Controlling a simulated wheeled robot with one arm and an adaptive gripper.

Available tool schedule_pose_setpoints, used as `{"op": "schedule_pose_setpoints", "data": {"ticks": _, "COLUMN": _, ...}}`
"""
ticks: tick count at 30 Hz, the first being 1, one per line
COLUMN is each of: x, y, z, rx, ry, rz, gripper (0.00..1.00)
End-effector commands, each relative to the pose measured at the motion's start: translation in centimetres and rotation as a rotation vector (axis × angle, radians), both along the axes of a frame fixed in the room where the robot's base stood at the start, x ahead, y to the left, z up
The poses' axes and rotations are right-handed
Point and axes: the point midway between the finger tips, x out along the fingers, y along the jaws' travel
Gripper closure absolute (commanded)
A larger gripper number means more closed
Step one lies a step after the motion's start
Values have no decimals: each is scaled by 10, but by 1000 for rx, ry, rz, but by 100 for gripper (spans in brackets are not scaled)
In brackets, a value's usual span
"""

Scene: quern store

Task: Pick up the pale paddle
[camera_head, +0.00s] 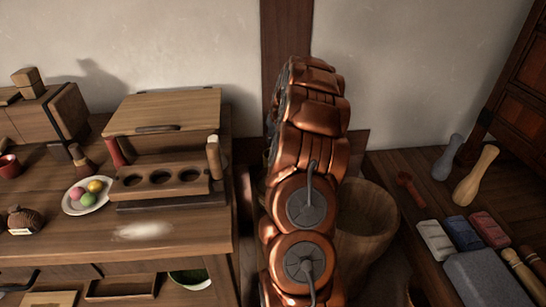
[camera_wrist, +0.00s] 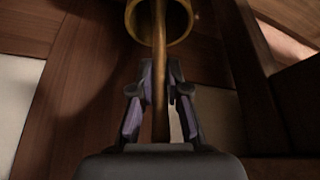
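Two pin-shaped things lie or stand on the right-hand table in the head view: a pale wooden one (camera_head: 475,175) and a grey one (camera_head: 447,157). I cannot tell for sure which thing is the pale paddle. In the wrist view, a long brown wooden shaft (camera_wrist: 160,70) runs between the two fingers of my gripper (camera_wrist: 160,68). The shaft reaches up to a round, golden-brown vessel (camera_wrist: 133,22) with a dark opening. The fingertips are close on both sides of the shaft; whether they touch it is unclear. In the head view my copper arm hides my gripper.
A wooden tub (camera_head: 378,228) stands right of my arm, between the tables. The right table holds a red ladle (camera_head: 411,188), coloured blocks and a grey slab (camera_head: 487,280). The left table holds a lidded box (camera_head: 165,108), a holed rack (camera_head: 160,180) and a plate of balls (camera_head: 73,208).

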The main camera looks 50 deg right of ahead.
Motion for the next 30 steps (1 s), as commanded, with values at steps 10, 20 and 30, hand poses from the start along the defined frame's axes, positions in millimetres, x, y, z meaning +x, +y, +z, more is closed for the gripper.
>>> {"op": "schedule_pose_setpoints", "data": {"ticks": 10, "x": 0, "y": 0, "z": 0, "rx": 0, "ry": 0, "rz": 0, "gripper": 100}}
{"op": "schedule_pose_setpoints", "data": {"ticks": 20, "x": 0, "y": 0, "z": 9, "rx": 0, "ry": -1, "rz": 0, "gripper": 100}}
{"op": "schedule_pose_setpoints", "data": {"ticks": 30, "x": 1, "y": -1, "z": 65, "rx": -3, "ry": -3, "rz": 0, "gripper": 100}}
